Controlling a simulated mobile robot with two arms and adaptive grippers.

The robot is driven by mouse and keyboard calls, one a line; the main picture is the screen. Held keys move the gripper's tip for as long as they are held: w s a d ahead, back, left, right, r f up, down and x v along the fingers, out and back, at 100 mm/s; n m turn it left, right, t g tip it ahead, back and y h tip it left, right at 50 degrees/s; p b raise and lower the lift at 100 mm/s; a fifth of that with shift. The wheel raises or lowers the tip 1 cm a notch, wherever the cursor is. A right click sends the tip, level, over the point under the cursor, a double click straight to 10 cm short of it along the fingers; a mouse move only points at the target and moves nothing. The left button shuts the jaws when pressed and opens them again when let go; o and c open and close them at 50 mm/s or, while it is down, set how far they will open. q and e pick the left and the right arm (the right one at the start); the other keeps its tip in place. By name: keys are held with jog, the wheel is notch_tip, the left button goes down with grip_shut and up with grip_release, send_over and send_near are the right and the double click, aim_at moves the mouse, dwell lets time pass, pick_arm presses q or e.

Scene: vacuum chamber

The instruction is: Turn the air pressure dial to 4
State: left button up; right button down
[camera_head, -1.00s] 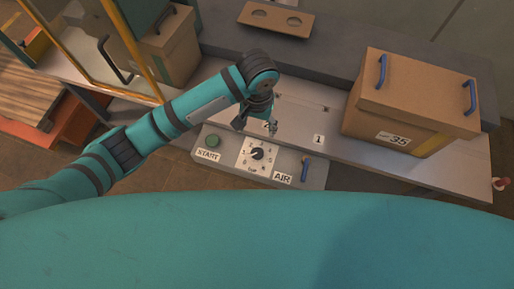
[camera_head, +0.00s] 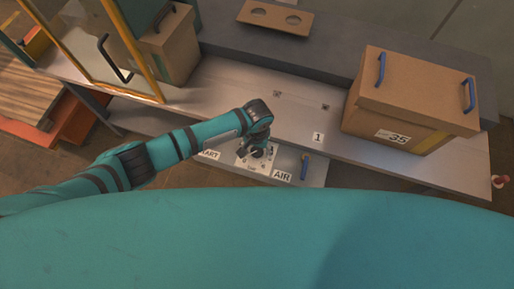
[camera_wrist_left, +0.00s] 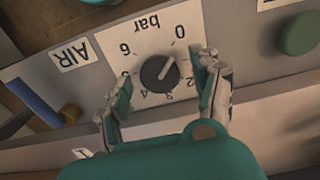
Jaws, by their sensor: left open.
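The air pressure dial (camera_wrist_left: 159,74) is a round black knob with a pale pointer line on a white scale plate marked "bar". The scale appears upside down in the left wrist view. The pointer aims up and right, just past 0 on the side toward 2; the marking there is hidden by a finger. My left gripper (camera_wrist_left: 164,76) is open, its fingers on either side of the knob with gaps. In the head view my left gripper (camera_head: 254,149) is over the scale plate and covers much of it. My right gripper is not in view.
An AIR label (camera_head: 282,176) and a blue-handled lever (camera_head: 304,168) sit right of the dial. A green START button (camera_wrist_left: 300,34) shows in the wrist view. A lidded cardboard box (camera_head: 415,95) stands on the bench at the right. The bench middle (camera_head: 290,118) is clear.

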pick_arm(q)
jog(key=shift+f, duration=0.1)
jog(key=c, duration=1.2)
